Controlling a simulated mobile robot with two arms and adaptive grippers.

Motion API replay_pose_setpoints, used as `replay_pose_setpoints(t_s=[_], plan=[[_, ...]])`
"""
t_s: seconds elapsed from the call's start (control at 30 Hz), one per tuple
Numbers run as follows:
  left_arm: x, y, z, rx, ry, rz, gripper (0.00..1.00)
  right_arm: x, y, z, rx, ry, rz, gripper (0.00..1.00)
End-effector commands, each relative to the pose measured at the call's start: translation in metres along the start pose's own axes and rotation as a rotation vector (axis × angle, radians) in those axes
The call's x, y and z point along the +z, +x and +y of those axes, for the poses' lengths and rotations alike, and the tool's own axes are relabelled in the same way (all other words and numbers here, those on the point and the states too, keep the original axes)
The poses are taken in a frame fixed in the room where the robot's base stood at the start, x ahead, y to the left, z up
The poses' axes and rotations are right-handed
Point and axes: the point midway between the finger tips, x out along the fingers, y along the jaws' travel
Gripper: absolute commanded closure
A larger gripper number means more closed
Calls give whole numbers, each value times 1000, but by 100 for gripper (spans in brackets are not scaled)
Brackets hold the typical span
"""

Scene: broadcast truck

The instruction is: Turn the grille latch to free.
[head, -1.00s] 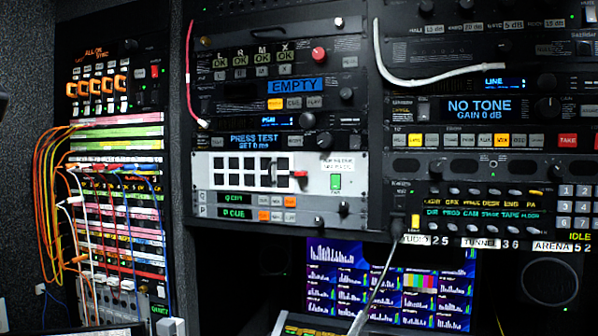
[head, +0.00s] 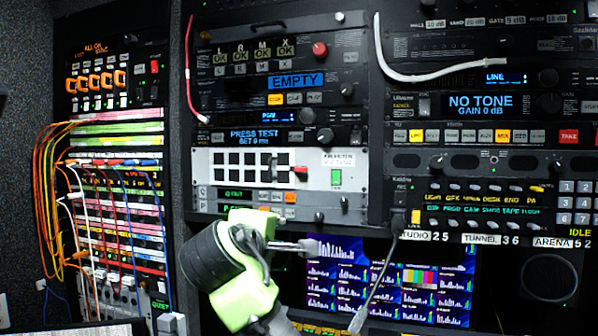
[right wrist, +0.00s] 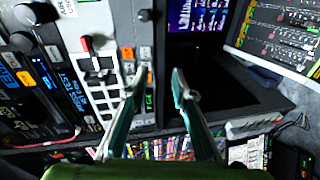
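The white grille panel (head: 217,182) with black square openings is in the middle rack in the head view. A red latch handle (head: 300,170) sticks out at the right of its openings. The panel (right wrist: 112,107) and red handle (right wrist: 86,43) also show in the right wrist view, turned on their side. My right gripper (head: 311,246) is below the panel, in front of the dark bay. In the right wrist view its fingertips (right wrist: 161,75) are apart with nothing between them, clear of the handle. My left gripper is not in view.
A screen with several meters (head: 345,270) sits low behind my right gripper. A grey cable (head: 384,268) hangs in front of it. A patch bay with many cables (head: 115,205) is at the left. A knob (head: 319,216) sits below the grille panel.

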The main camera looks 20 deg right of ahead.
Motion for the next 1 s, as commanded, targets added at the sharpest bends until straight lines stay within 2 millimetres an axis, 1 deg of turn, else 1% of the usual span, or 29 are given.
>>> replay_pose_setpoints(t_s=[0.03,0.1,0.2,0.3,0.4,0.47,0.53,0.67,0.8,1.0], plan=[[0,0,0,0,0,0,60,-1,-10,32,50,-17,-17,76],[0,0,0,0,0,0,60,-1,-21,63,101,-42,-41,76],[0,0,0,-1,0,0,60,1,-34,94,149,-64,-68,76],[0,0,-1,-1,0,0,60,2,-41,110,175,-76,-84,76],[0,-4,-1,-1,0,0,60,3,-39,116,181,-81,-90,76],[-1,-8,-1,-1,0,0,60,4,-33,118,181,-81,-90,76],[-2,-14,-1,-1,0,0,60,4,-23,121,180,-81,-90,76],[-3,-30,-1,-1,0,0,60,7,3,127,178,-82,-91,76],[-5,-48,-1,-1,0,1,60,9,33,133,177,-81,-90,76],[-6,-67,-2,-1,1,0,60,12,69,138,178,-80,-89,76]])
